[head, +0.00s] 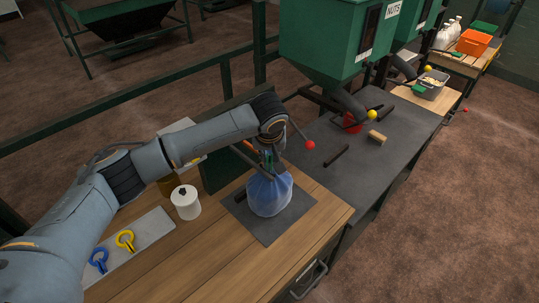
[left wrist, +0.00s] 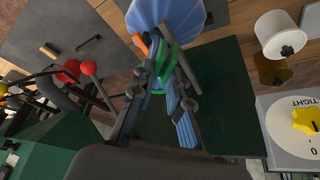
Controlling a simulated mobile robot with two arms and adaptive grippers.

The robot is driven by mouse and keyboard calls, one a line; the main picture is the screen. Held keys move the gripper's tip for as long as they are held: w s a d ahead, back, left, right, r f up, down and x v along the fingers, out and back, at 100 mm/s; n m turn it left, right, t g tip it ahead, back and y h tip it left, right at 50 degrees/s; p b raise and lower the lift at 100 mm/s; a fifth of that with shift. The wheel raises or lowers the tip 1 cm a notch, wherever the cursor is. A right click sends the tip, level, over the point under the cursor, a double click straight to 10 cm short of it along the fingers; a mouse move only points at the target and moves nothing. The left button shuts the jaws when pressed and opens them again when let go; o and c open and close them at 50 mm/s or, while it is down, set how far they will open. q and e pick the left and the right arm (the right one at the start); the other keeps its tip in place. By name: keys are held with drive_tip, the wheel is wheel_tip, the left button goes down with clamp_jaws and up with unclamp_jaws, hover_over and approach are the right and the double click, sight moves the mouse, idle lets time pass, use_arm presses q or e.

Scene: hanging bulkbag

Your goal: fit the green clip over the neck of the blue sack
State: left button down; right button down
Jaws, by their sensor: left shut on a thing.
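The blue sack (head: 270,194) stands upright on a dark mat on the wooden bench. In the left wrist view my left gripper (left wrist: 163,75) is shut on the green clip (left wrist: 168,62), which lies at the neck just above the sack's body. The fingers partly hide the clip, so I cannot tell whether it fully encloses the neck. My right gripper is out of view.
A white spool (head: 186,203) stands left of the sack. A grey tray with a blue ring-handled piece (head: 99,260) and a yellow one (head: 125,241) lies farther left. A dial with a yellow knob (left wrist: 306,121) is close by. Red-knobbed levers and green hoppers (head: 333,45) stand behind.

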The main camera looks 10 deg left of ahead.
use_arm(q)
drive_tip(key=shift+f+b, duration=0.45)
drive_tip(key=shift+f, duration=1.8)
drive_tip(key=c, duration=0.7)
unclamp_jaws()
drive_tip(key=shift+o, duration=0.2)
